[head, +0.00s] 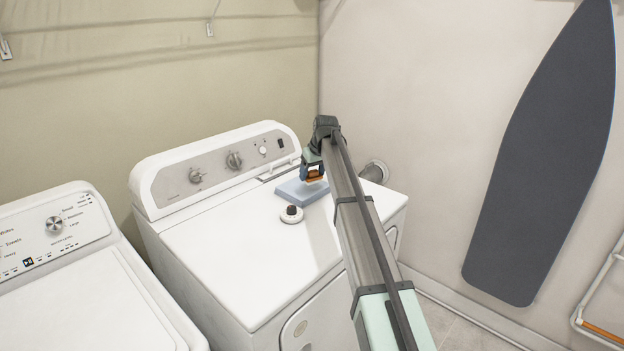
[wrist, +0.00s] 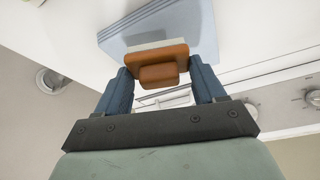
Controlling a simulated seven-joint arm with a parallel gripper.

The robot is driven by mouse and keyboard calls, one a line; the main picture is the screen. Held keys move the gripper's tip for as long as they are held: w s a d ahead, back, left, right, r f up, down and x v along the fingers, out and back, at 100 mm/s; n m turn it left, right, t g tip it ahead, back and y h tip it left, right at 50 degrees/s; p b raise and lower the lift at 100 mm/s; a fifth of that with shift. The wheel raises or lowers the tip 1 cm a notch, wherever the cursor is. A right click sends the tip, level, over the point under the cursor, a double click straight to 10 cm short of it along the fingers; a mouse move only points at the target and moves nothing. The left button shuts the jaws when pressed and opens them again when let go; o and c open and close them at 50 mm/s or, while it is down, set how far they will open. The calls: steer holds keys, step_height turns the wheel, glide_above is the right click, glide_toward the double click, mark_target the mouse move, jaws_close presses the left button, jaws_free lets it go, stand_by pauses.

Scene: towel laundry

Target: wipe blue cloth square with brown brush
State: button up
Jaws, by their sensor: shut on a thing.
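The blue cloth square (head: 288,193) lies folded and flat on the top of the right-hand white machine; it also shows in the wrist view (wrist: 190,18). The brown brush (head: 315,180) is in my gripper (head: 312,168), over the cloth's right part. In the wrist view, the brush (wrist: 160,75) sits between the two blue fingers of my gripper (wrist: 161,80), which is shut on it. Its pale bristle side faces the cloth. I cannot tell whether the bristles touch the cloth. My arm hides part of the machine's right side.
A small round white item with a dark top (head: 291,214) stands just in front of the cloth. The machine's control panel (head: 225,165) rises behind. Another white machine (head: 90,290) stands left. A round wall duct (head: 375,171) is to the right. The front machine top is clear.

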steer(key=shift+r, duration=2.05)
steer(key=shift+d, duration=0.1)
